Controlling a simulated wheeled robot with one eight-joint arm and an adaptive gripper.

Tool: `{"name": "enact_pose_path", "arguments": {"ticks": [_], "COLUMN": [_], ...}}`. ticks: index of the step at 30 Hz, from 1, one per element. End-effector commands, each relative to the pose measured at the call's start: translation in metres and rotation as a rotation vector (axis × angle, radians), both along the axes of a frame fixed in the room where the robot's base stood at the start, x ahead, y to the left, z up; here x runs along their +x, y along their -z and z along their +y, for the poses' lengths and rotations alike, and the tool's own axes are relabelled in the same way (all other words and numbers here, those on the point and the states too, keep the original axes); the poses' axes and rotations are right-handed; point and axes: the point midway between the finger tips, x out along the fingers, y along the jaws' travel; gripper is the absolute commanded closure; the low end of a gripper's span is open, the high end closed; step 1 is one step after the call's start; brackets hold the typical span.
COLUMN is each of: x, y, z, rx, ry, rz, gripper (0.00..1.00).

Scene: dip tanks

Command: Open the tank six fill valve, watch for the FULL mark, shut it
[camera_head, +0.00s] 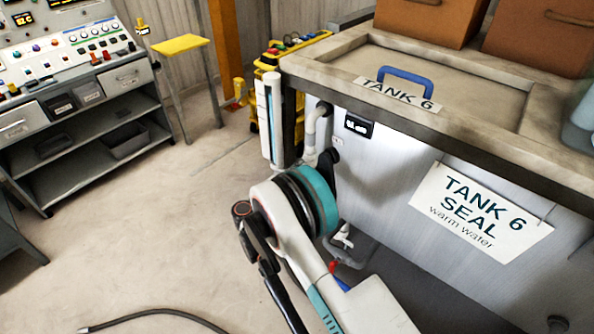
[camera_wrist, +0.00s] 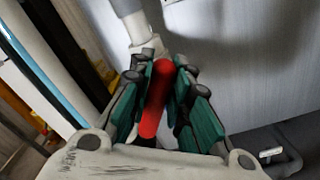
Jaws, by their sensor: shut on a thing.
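Tank six (camera_head: 392,180) is a grey-walled tank with a "TANK 6 SEAL warm water" sign (camera_head: 481,214). A pale fill pipe (camera_head: 312,127) comes down at its left end and also shows in the wrist view (camera_wrist: 130,15). A red valve handle (camera_wrist: 158,95) sits below a pale fitting (camera_wrist: 147,47). My gripper (camera_wrist: 162,75) is shut on this handle, with green pads on both sides. In the head view my arm hides the handle and most of the gripper. A tall white gauge tube (camera_head: 274,120) stands at the tank's corner. I cannot read a level or FULL mark.
A small black display (camera_head: 358,126) is on the tank wall. A yellow cart (camera_head: 268,75) stands behind. A control bench (camera_head: 75,85) is at left. A hose (camera_head: 160,312) lies on open floor.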

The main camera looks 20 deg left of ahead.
Motion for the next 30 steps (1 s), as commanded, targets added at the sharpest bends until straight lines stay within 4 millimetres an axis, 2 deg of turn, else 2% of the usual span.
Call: {"name": "enact_pose_path", "arguments": {"ticks": [18,30], "x": [-0.004,-0.005], "y": [0.012,0.019], "z": [-0.009,-0.010], "rx": [0.539,0.808], "ry": [0.001,0.001], "rz": [-0.222,-0.334], "gripper": [1.00,1.00]}}
